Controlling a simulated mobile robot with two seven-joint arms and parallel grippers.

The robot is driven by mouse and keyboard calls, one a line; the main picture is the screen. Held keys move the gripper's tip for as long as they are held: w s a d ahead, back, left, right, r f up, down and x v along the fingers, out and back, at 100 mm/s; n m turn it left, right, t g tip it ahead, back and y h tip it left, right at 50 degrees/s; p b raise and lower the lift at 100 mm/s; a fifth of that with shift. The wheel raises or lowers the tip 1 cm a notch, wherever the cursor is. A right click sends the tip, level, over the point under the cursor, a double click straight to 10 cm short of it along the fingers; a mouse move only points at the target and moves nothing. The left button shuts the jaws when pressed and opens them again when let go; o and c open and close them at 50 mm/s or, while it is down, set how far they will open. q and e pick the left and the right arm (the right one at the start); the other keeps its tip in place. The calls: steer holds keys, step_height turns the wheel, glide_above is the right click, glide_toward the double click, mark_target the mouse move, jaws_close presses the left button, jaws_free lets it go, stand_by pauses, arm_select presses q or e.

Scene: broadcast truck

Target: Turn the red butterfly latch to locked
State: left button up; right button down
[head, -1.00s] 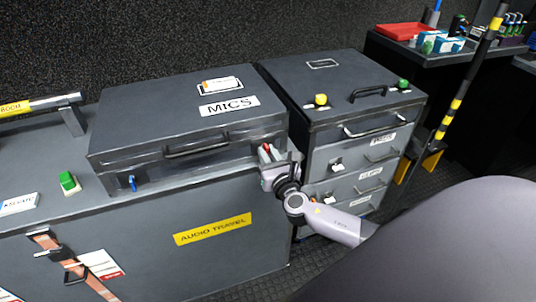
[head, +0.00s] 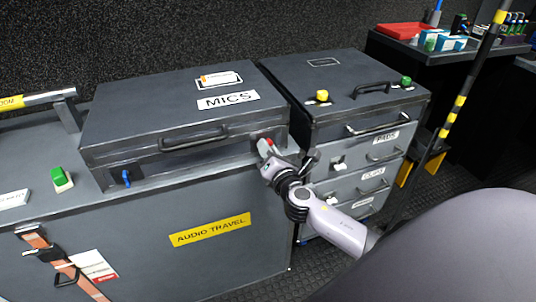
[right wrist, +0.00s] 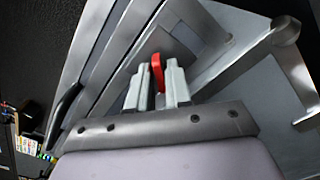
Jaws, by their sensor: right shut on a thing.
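The red butterfly latch (head: 265,143) is on the front right of the dark grey MICS case (head: 157,112). My right gripper (head: 267,155) is at the latch, with its fingers shut on it. In the right wrist view the red latch (right wrist: 157,72) stands between the two grey fingertips (right wrist: 158,88), and the case looks tilted relative to the gripper. The latch base is partly hidden by the fingers. My left gripper is not in view.
A blue latch (head: 126,178) is on the case's front left. The case sits on the AUDIO TRAVEL trunk (head: 130,245). A drawer cabinet (head: 345,150) stands close right of my gripper. A green button (head: 61,177) is left of the case.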

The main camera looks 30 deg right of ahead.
steer(key=shift+m+b, duration=1.25)
steer(key=shift+m, duration=3.55)
steer(key=c, duration=1.2)
jaws_free()
steer(key=shift+c, duration=0.2)
steer(key=v, duration=0.7)
